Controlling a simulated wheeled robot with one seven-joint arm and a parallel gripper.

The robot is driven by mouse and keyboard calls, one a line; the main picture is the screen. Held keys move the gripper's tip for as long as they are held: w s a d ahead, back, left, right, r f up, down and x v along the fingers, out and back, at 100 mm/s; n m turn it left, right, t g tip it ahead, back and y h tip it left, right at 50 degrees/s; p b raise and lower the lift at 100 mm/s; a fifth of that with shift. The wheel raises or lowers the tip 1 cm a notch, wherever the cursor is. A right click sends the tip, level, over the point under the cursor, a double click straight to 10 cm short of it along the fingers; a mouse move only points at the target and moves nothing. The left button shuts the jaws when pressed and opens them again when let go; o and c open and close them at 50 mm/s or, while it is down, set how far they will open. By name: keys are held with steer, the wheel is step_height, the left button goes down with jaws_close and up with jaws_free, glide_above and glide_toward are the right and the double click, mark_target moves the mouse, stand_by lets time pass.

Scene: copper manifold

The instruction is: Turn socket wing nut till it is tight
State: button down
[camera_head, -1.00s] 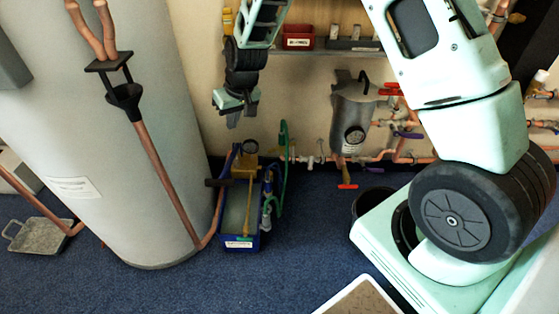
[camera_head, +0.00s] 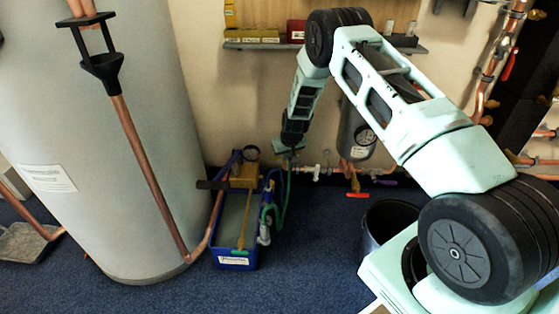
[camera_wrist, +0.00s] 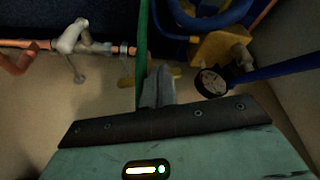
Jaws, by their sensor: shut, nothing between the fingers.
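My gripper (camera_head: 287,157) hangs fingers-down at the wall pipe, just right of the test pump. In the wrist view my gripper (camera_wrist: 160,84) has its fingers shut together and empty. A yellow winged part (camera_wrist: 126,80), likely the socket wing nut, shows behind the fingertips where the green hose (camera_wrist: 142,40) meets the copper pipe. Its middle is hidden by my fingers, and I cannot tell whether they touch it. In the head view the wing nut is hidden or too small to make out.
A blue test pump (camera_head: 235,225) with a gauge stands on the floor beside the tank (camera_head: 110,200). A white valve (camera_wrist: 73,37) sits on the pipe. The grey vessel (camera_head: 353,135) and a black bucket (camera_head: 388,218) are to the right. Open carpet lies in front.

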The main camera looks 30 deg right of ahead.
steer(key=w+d+f+b, duration=0.1)
steer(key=w+f+b, duration=0.2)
steer(key=w+f, duration=0.2)
steer(key=shift+w+b, duration=0.35)
steer(key=shift+w, duration=0.1)
steer(key=shift+a, duration=0.15)
